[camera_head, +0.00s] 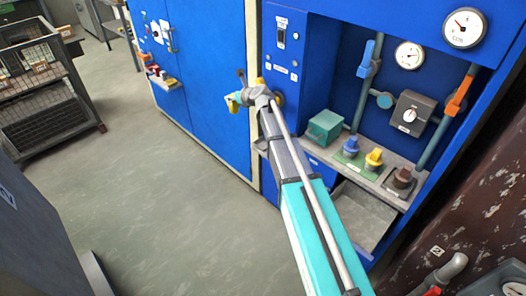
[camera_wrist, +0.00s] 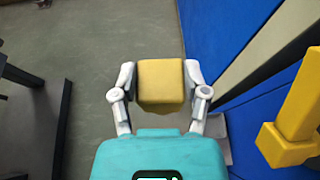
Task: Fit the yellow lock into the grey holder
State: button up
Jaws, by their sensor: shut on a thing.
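My gripper (camera_wrist: 160,72) is shut on a yellow block, the yellow lock (camera_wrist: 160,86), with one pale finger on each side of it. In the head view, my gripper (camera_head: 234,101) is off the floor in front of the blue cabinet, at the end of the stretched arm. I cannot clearly pick out the grey holder in either view.
A yellow handle (camera_wrist: 292,130) stands close at the right in the wrist view. Blue cabinet doors (camera_head: 205,60) are behind my gripper. A shelf (camera_head: 385,181) with coloured knobs is at right, a wire cage (camera_head: 45,90) at left. The floor (camera_head: 150,190) between is clear.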

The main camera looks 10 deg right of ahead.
jog(key=s+d+f+b, duration=0.4)
jog(key=s+d, duration=0.1)
jog(key=d, duration=0.4)
jog(key=s+d+f+b, duration=0.4)
jog(key=s+d, duration=0.1)
jog(key=d, duration=0.5)
jog(key=s+d+f+b, duration=0.4)
jog(key=s+d, duration=0.1)
jog(key=d, duration=0.5)
jog(key=shift+f+n+y, duration=0.3)
jog(key=shift+f+y, duration=0.1)
jog(key=shift+d, duration=0.1)
jog(key=w+a+f+t+y+b, duration=0.1)
jog(key=w+a+b, duration=0.4)
jog(key=w, duration=0.4)
jog(key=w+a+f+t+y+b, duration=0.1)
jog(key=w+a+b, duration=0.2)
jog(key=w+a, duration=0.5)
notch_tip(320, 180, down, 9)
jog(key=w+a+b, duration=0.1)
jog(key=w+b, duration=0.1)
jog(key=b, duration=0.6)
jog(key=shift+a+f+b, duration=0.15)
jog(key=shift+b, duration=0.25)
